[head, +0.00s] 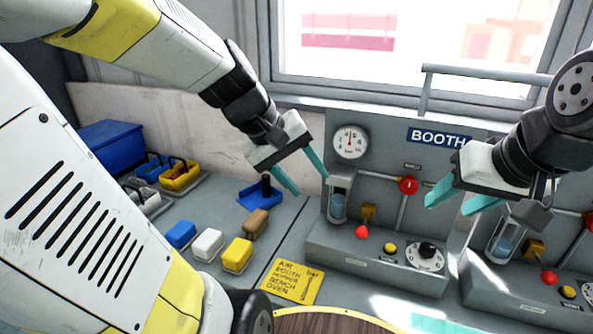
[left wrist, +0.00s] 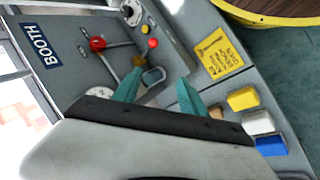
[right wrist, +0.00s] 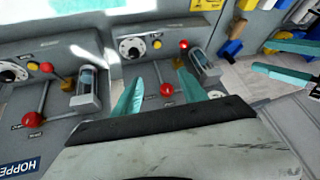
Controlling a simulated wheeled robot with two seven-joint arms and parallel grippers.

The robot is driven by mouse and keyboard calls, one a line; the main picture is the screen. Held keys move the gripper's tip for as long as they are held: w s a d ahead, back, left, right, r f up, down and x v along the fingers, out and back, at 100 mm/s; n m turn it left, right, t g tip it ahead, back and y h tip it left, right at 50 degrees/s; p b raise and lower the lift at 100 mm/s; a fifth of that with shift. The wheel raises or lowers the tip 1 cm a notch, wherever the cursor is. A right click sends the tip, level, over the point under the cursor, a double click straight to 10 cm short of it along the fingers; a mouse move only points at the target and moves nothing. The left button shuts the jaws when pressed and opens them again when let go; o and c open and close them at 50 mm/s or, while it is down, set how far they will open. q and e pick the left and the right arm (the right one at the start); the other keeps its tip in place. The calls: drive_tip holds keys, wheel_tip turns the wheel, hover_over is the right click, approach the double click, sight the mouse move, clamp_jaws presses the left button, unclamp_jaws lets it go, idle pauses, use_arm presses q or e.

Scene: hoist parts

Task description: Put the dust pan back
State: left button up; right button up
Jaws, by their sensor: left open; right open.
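The blue dust pan (head: 259,194), with a dark upright handle, lies on the grey bench left of the booth panel in the head view. A blue shape in the right wrist view (right wrist: 232,48) may be the same pan. My left gripper (head: 303,180) is open and empty, above and to the right of the pan, in front of the booth panel's left edge. In the left wrist view its fingers (left wrist: 160,88) have nothing between them, and I cannot make out the pan there. My right gripper (head: 449,204) is open and empty in front of the booth panel's right side.
The booth panel (head: 385,272) has a gauge, red knobs and a dial; another panel (head: 520,292) stands right. Blue, white, yellow (head: 236,256) and brown blocks lie near the pan. Small caddies (head: 181,176) and a blue box (head: 108,142) stand behind left. A yellow sign (head: 291,282) lies in front.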

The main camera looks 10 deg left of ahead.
use_arm(q)
drive_tip(key=s+a+r+m+t+y, duration=0.2)
drive_tip(key=s+m+y, duration=0.1)
drive_tip(key=s+m, duration=0.2)
drive_tip(key=shift+s+a+r+m, duration=0.35)
drive_tip(key=shift+m, duration=0.05)
